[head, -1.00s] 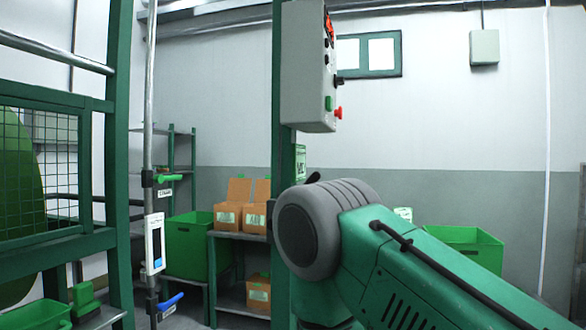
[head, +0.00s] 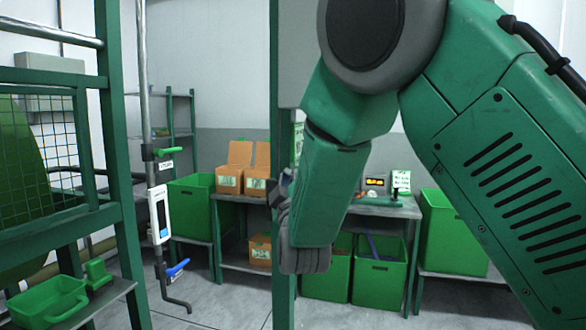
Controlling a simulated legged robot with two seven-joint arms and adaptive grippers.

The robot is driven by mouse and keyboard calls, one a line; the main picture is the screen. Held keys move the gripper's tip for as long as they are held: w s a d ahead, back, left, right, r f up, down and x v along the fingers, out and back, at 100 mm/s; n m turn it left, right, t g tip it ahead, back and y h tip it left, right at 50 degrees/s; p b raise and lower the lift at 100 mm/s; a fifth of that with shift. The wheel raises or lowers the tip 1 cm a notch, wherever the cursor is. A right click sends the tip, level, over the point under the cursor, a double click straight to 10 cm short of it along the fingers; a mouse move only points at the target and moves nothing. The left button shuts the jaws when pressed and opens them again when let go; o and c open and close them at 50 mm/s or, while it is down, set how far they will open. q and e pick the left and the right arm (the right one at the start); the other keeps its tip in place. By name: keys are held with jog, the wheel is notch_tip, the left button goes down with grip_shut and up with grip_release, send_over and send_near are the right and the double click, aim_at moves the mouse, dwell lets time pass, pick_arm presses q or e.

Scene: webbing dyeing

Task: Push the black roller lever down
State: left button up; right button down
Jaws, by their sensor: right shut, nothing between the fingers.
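My right arm crosses the right half of the head view and bends down in front of the green post (head: 284,120). My right gripper (head: 281,188) is small and dark beside the post, partly covered by my wrist. It is shut and holds nothing. I cannot make out the black roller lever; the arm covers much of the area around the post. The grey control box (head: 290,60) on the post shows only its left side. My left gripper is out of view.
A pipe on the left carries green (head: 168,151) and blue (head: 177,267) valve handles. A green frame with mesh (head: 105,150) stands at the far left. Behind are a green bin (head: 190,205), cardboard boxes (head: 229,180) and a bench (head: 385,209). Floor between shows clear.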

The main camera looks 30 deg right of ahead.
jog(key=p+x, duration=0.2)
jog(key=x, duration=0.8)
jog(key=s+d+f, duration=0.2)
jog(key=d, duration=0.1)
jog(key=shift+f, duration=0.4)
jog(key=s+d+f+m+g+h+b, duration=0.2)
jog(key=f+m+h+b, duration=0.2)
jog(key=m+b, duration=0.4)
jog(key=s+d+f+m+g+h+b, duration=0.1)
jog(key=s+f+m+g+h+b, duration=0.1)
jog(key=f+m+h+b, duration=0.3)
jog(key=m+b, duration=0.3)
jog(key=shift+s+d+f+g, duration=0.3)
jog(key=shift+d+f, duration=0.05)
jog(key=shift+d, duration=0.05)
jog(key=shift+m, duration=0.3)
